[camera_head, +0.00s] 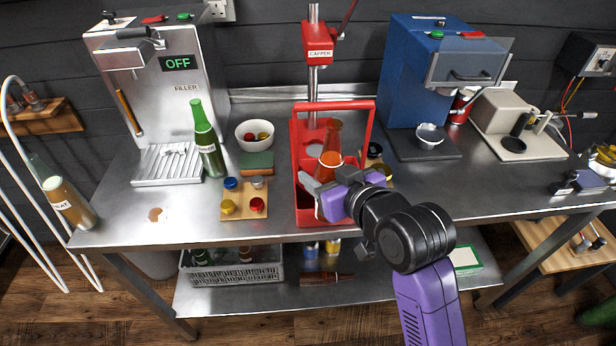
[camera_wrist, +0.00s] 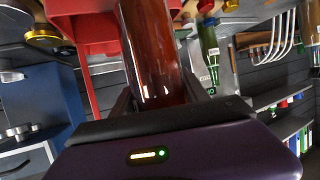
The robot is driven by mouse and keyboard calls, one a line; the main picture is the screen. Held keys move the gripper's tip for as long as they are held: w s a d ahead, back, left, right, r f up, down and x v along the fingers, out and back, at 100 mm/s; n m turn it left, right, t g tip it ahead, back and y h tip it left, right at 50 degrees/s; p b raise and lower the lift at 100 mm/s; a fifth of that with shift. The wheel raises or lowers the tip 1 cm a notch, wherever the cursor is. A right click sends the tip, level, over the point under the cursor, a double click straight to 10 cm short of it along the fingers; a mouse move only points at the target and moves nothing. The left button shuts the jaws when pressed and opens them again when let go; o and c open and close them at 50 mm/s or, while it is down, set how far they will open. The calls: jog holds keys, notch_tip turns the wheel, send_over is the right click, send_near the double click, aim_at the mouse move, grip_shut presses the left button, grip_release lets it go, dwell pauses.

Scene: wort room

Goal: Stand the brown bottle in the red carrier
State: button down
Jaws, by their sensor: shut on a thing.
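The brown bottle (camera_head: 330,152) stands roughly upright at the red carrier (camera_head: 305,219), seen through its handle frame in the head view. My gripper (camera_head: 326,196) is shut on the bottle's lower part, at the carrier's front. In the wrist view the brown bottle (camera_wrist: 153,50) rises between the fingers of my gripper (camera_wrist: 155,98), with the red carrier (camera_wrist: 90,30) close behind it. I cannot tell whether the bottle's base is inside a compartment or above it; my gripper hides it.
A green bottle (camera_head: 207,140) and a wooden block with coloured caps (camera_head: 244,198) stand left of the carrier. The capper (camera_head: 319,45) is behind it. A blue machine (camera_head: 440,70) is to the right.

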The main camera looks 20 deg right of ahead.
jog(key=w, duration=0.7)
jog(key=shift+s+a+f+p, duration=0.15)
jog(key=shift+f+p, duration=0.2)
jog(key=shift+f, duration=1.4)
jog(key=shift+s+a+f+p, duration=0.15)
jog(key=shift+f+p, duration=0.15)
jog(key=shift+f, duration=1.4)
jog(key=shift+f, duration=0.1)
jog(key=c, duration=0.6)
grip_release()
jog(key=shift+f, duration=0.1)
jog(key=shift+o, duration=0.2)
